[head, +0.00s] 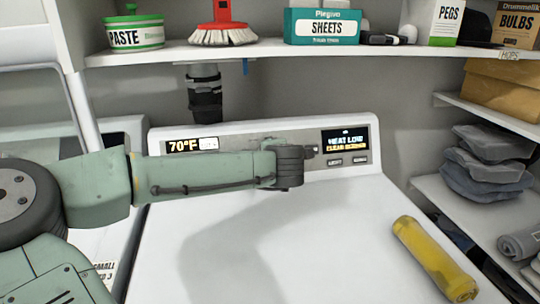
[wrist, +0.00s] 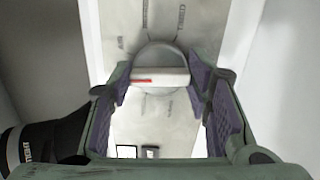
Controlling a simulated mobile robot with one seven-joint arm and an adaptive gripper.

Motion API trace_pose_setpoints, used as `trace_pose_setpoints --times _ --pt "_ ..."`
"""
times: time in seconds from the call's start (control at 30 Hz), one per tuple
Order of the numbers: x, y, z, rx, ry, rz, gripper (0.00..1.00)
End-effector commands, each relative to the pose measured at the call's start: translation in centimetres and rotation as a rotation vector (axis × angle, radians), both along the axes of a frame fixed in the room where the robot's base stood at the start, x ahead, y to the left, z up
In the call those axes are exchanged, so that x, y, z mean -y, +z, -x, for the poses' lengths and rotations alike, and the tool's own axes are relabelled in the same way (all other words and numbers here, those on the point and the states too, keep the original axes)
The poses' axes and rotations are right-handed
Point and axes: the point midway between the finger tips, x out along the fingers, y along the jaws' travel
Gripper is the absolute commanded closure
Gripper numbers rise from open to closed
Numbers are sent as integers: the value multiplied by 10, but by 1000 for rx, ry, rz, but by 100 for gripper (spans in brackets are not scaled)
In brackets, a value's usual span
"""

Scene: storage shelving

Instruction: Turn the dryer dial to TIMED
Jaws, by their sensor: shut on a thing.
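The dryer dial (wrist: 160,78) is a round grey knob with a pale raised bar across it, in the middle of the wrist view. A red mark sits on the left half of the bar, which lies nearly level in the picture. In the head view, my gripper (head: 312,150) is at the control panel of the white dryer (head: 330,235), and my arm hides the dial.
A yellow rolled item (head: 435,258) lies on the dryer top at right. A shelf (head: 270,49) with boxes and a brush runs above the panel. Side shelves at right hold folded cloths (head: 488,165). A black bottle-like object (head: 204,95) hangs under the shelf.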

Motion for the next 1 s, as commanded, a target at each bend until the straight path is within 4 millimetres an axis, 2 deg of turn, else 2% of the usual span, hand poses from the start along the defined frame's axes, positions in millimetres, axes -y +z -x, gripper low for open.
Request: trace_pose_setpoints --times 0.2,0.23,0.5,0.83,1.0 --pt "0 0 0 0 0 1 83" --pt "1 0 0 0 0 1 54" --pt "0 0 0 0 0 1 36" --pt "0 1 2 0 0 1 35" --pt "2 9 20 1 0 -1 35"
